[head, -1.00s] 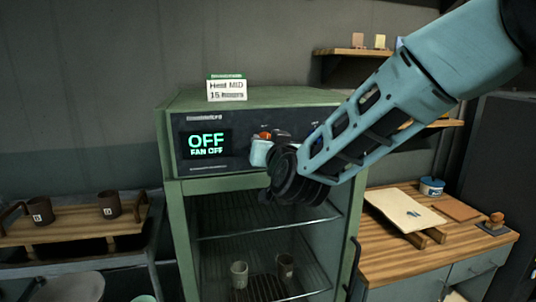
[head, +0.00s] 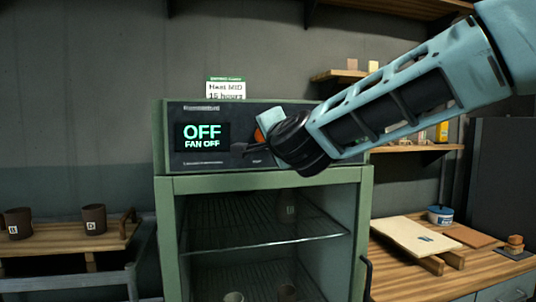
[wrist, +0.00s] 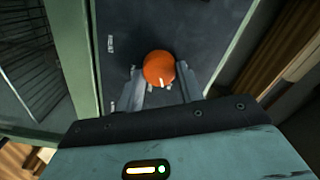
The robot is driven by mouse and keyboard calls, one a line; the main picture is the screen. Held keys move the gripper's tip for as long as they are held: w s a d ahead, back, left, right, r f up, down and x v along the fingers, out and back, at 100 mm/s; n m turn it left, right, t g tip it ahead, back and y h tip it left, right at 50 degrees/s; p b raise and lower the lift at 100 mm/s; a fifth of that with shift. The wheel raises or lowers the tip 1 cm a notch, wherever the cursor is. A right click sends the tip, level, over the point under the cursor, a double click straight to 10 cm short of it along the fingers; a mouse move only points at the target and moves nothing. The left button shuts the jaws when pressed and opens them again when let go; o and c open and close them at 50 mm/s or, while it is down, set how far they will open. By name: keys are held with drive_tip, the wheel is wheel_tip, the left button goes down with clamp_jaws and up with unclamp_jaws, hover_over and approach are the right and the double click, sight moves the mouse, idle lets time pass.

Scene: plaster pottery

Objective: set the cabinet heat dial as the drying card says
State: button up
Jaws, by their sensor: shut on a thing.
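The drying card (head: 226,90) stands on top of the green cabinet (head: 264,184) and reads "Heat MID, 15 hours". The cabinet's display (head: 202,136) reads "OFF" and "FAN OFF". In the wrist view, the orange dial (wrist: 159,66) sits on the dark control panel with a small white mark at its lower edge. My gripper (wrist: 162,88) is shut on this dial, one finger on each side. In the head view, the gripper (head: 262,128) hides most of the dial, and only a bit of orange shows.
Wire shelves (head: 270,236) and a few cups show inside the cabinet below the panel. Two brown mugs stand on a wooden rack (head: 60,246) at the left. A wooden bench (head: 480,270) with a board and a blue-white tub is at the right.

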drive_tip(key=shift+d+f+m+b, duration=0.1)
drive_tip(key=shift+m+b, duration=1.4)
drive_tip(key=shift+m, duration=0.2)
drive_tip(key=shift+f+m+b, duration=0.1)
drive_tip(key=shift+m+b, duration=1.35)
drive_tip(key=shift+m, duration=0.25)
drive_tip(key=o, duration=1)
drive_tip(key=b+v, duration=0.2)
drive_tip(key=v, duration=1.5)
drive_tip(key=shift+s+r+b, duration=0.15)
drive_tip(key=shift+s+b, duration=0.05)
drive_tip(key=shift+b, duration=0.2)
